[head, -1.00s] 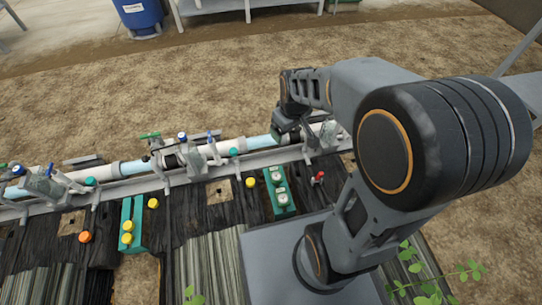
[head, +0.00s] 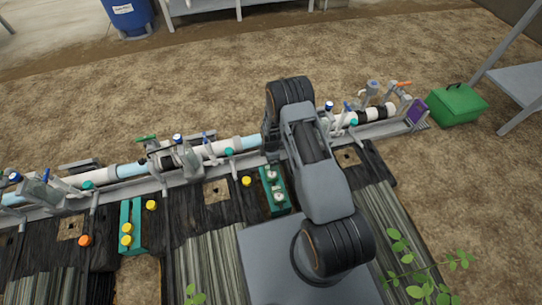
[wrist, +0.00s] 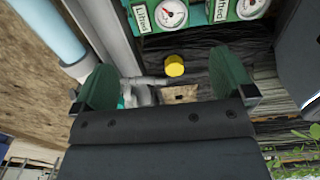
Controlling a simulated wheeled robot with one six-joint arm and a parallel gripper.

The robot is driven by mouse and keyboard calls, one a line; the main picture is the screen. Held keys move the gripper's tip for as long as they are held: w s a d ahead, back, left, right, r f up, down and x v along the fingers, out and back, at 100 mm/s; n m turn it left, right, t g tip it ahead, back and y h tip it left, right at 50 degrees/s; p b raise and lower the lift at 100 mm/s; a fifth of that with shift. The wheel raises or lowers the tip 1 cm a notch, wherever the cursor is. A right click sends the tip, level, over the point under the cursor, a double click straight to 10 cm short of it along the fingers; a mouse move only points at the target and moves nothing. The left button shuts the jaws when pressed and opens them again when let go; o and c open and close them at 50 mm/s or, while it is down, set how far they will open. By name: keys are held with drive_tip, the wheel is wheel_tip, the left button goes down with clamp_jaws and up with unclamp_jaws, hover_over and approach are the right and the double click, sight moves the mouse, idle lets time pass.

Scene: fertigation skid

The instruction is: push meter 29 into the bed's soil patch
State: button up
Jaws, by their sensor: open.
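Two round white dial meters sit in a green rack (head: 274,190) on the black mulch in the head view. In the wrist view I see these meters (wrist: 173,13) (wrist: 249,8) at the top edge, beside labels reading "Lifted". I cannot read a number 29 on either. My gripper (wrist: 167,84) is open, with nothing held between its green fingers. A square soil patch (wrist: 181,94) shows between the fingers in the wrist view, just below a yellow cap (wrist: 175,66). Soil patches (head: 217,191) (head: 348,157) also show in the mulch in the head view. My arm hides the gripper there.
A pipe line with valves (head: 215,148) runs along the far side of the bed. Another green rack (head: 131,227) with yellow caps and an orange cap (head: 85,240) lie left. A green box (head: 457,105) stands right. Leafy plants (head: 415,265) are at the lower right.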

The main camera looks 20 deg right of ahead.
wheel_tip(320, 180, down, 13)
drive_tip(key=b, duration=0.5)
drive_tip(key=shift+c, duration=0.5)
drive_tip(key=c, duration=0.5)
drive_tip(key=shift+r+p, duration=3.7)
drive_tip(key=shift+r, duration=1.85)
